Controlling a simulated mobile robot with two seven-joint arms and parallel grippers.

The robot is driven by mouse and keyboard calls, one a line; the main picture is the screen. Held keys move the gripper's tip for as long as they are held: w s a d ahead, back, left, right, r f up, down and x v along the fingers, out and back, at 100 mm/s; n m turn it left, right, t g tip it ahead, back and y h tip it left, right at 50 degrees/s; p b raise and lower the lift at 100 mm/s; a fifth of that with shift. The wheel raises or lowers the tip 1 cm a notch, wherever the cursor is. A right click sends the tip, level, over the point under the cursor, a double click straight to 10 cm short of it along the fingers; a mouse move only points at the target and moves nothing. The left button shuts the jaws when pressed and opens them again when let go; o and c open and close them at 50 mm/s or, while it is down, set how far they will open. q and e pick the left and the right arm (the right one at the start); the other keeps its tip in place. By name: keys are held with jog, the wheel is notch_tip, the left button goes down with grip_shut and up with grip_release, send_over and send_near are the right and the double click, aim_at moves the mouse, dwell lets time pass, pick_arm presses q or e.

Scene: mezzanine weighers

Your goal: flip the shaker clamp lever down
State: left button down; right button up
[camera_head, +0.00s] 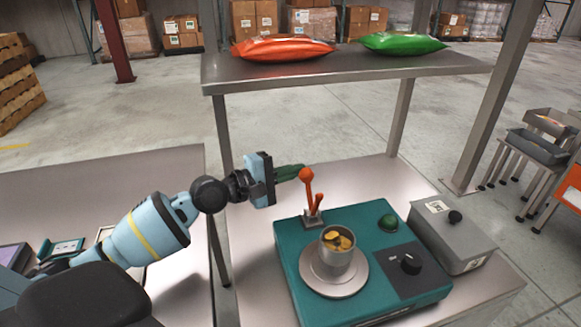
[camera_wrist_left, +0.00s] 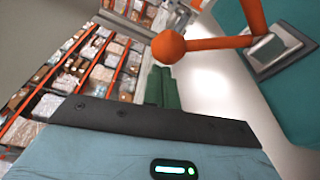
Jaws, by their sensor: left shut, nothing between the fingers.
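The shaker (camera_head: 360,250) is a teal box on the metal bench. Its orange clamp lever (camera_head: 307,190) stands upright on a small bracket at the shaker's back left corner, with a round knob on top. A metal cup (camera_head: 337,252) with yellowish pieces inside stands on the shaker's round plate (camera_head: 333,274). My left gripper (camera_head: 301,170) is shut and empty, its green fingers just left of the lever's knob. In the left wrist view the knob (camera_wrist_left: 169,47) appears close to the fingertips (camera_wrist_left: 161,75); I cannot tell whether they touch. My right gripper is not in view.
A grey box (camera_head: 452,236) with a black knob stands right of the shaker. A shelf (camera_head: 345,68) above the bench holds an orange bag (camera_head: 283,48) and a green bag (camera_head: 402,43). A metal post rises at the right. Bare bench lies behind the shaker.

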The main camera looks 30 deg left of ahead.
pick_arm(q)
jog(key=shift+s+d, duration=0.15)
jog(key=shift+s, duration=0.05)
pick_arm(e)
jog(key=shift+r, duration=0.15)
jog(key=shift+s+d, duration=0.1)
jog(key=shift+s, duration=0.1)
pick_arm(q)
jog(key=shift+s+d+r, duration=0.1)
jog(key=shift+r, duration=0.15)
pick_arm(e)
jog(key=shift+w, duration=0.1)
pick_arm(q)
jog(key=shift+m, duration=0.4)
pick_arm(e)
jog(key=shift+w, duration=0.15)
pick_arm(q)
jog(key=s+d+r+m+t+h+p, duration=0.1)
jog(key=s+d+m, duration=0.6)
jog(key=m, duration=0.7)
jog(key=shift+s+d+r+m+h, duration=0.15)
jog(key=shift+d+r+m+h, duration=0.15)
jog(key=shift+d+r+h, duration=0.55)
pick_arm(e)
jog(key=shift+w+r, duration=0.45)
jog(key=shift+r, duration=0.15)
